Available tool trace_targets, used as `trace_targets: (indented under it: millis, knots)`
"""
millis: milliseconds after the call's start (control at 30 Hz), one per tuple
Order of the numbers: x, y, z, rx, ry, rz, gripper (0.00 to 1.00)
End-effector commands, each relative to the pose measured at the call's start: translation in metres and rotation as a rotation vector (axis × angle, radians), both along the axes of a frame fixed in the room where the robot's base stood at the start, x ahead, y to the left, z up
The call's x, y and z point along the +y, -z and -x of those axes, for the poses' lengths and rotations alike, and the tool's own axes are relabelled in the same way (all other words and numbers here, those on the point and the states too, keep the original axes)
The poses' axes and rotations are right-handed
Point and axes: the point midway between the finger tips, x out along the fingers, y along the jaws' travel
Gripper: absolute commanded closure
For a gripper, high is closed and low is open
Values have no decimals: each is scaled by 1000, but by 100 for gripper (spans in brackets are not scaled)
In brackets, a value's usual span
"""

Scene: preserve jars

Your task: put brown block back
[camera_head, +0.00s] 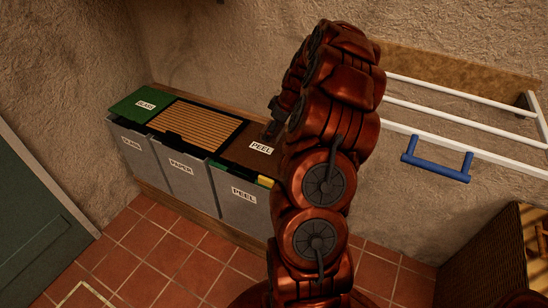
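The only brown piece I can make out in the head view is a flat dark brown panel (240,153) with a white PEEL label, over the right-hand grey bin (240,205), also marked PEEL. My arm hides its right end. My gripper (271,131) points down at the panel's far right part. The dark fingers are small and partly hidden by my arm, so I cannot tell whether they touch or hold it. Green and yellow bits (265,181) show along the panel's front edge.
A grey PAPER bin (186,178) with a slatted tan lid (196,127) and a GLASS bin (134,155) with a green lid (141,105) stand left of it. A white rack (450,115) with a blue handle (436,168) is at right. Tiled floor in front is clear.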

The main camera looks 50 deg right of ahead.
Motion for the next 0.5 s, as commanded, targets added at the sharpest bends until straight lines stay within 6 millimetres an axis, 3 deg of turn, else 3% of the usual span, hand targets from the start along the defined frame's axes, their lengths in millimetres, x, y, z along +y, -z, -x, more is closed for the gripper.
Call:
trace_targets:
  millis: [167, 500]
  knots:
    - [0, 4, 0, 0, 1, 0, 45]
    - [0, 47, 0, 0, 1, 0, 45]
